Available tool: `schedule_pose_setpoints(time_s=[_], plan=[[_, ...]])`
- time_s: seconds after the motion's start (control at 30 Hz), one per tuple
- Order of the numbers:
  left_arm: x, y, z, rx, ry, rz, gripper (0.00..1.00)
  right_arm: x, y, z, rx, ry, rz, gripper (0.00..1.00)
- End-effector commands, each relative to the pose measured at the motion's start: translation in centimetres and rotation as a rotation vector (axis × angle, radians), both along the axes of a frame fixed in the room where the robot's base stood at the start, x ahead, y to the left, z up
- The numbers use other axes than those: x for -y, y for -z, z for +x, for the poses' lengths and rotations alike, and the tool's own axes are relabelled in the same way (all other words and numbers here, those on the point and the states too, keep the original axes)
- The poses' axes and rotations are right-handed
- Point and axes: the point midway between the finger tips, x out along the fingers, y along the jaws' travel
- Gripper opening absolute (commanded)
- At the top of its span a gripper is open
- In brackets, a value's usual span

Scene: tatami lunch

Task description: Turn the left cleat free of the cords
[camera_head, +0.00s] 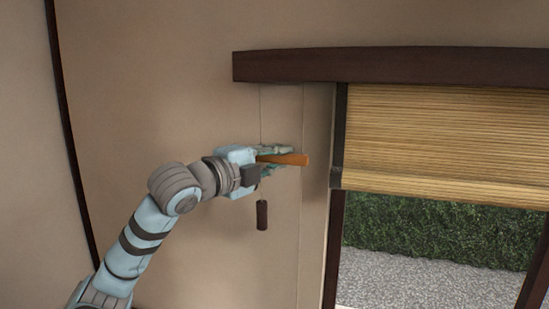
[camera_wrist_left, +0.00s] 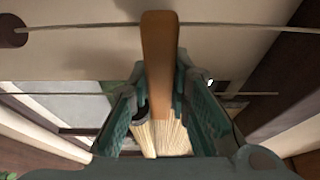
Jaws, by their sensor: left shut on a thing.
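The left cleat (camera_head: 293,159) is an orange-brown wooden bar lying nearly level against the wall, its free end pointing right. My left gripper (camera_head: 275,158) is shut on it. In the left wrist view the cleat (camera_wrist_left: 160,45) stands upright between the fingers of my left gripper (camera_wrist_left: 160,85). One thin cord (camera_head: 260,112) drops behind the gripper, and a second (camera_head: 303,115) runs down by the cleat's free end. In the wrist view, a cord (camera_wrist_left: 80,27) crosses at the cleat's upper part and another (camera_wrist_left: 60,93) lower down. Whether either cord is hooked is unclear. My right gripper is out of view.
A dark cylindrical weight (camera_head: 262,215) hangs below my left gripper. A bamboo blind (camera_head: 440,145), partly lowered, covers the window at right, under a dark beam (camera_head: 390,66). Bare wall (camera_head: 160,80) leaves free room above and left.

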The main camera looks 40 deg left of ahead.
Motion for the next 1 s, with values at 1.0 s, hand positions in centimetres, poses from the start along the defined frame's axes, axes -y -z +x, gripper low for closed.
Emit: schedule_pose_setpoints(time_s=[1.0], plan=[[0.6,-0.1,-0.2,0.245,0.013,-0.658,0.00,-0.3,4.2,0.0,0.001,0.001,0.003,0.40]])
